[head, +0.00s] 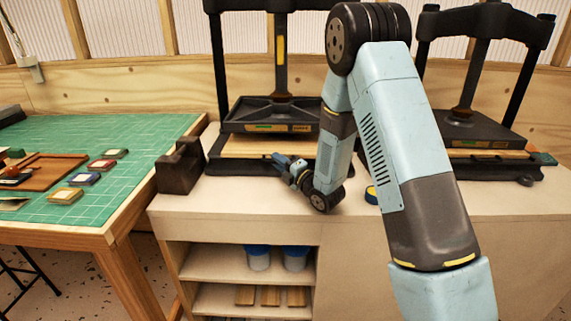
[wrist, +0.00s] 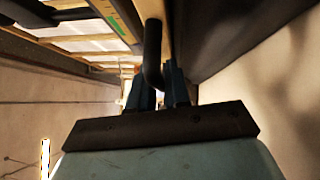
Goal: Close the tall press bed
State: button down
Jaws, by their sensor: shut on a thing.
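The left press (head: 281,70) is a black frame that runs out of the top of the head view. Its dark platen (head: 262,118) stands over a pale wooden bed (head: 232,146), whose front strip shows ahead of the platen. My gripper (head: 279,160) is at the front of this bed, right of its middle. In the wrist view, a dark bent handle (wrist: 153,50) runs down between the two blue fingers (wrist: 160,82). The gripper is shut on this handle. The exact contact at the fingertips is partly hidden. My arm covers the right side of the press in the head view.
A second black press (head: 463,118) stands to the right on the same bench (head: 240,207). A dark block (head: 181,170) sits left of the left press. A green-topped table (head: 130,150) with several small pads is at the left.

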jog(key=shift+s+f, duration=0.1)
jog(key=shift+f, duration=0.1)
jog(key=c, duration=1.3)
grip_release()
jog(key=shift+d, duration=0.1)
jog(key=shift+o, duration=0.5)
jog(key=shift+r, duration=0.1)
jog(key=v, duration=1.3)
jog(key=shift+s+d, duration=0.2)
jog(key=shift+d, duration=0.05)
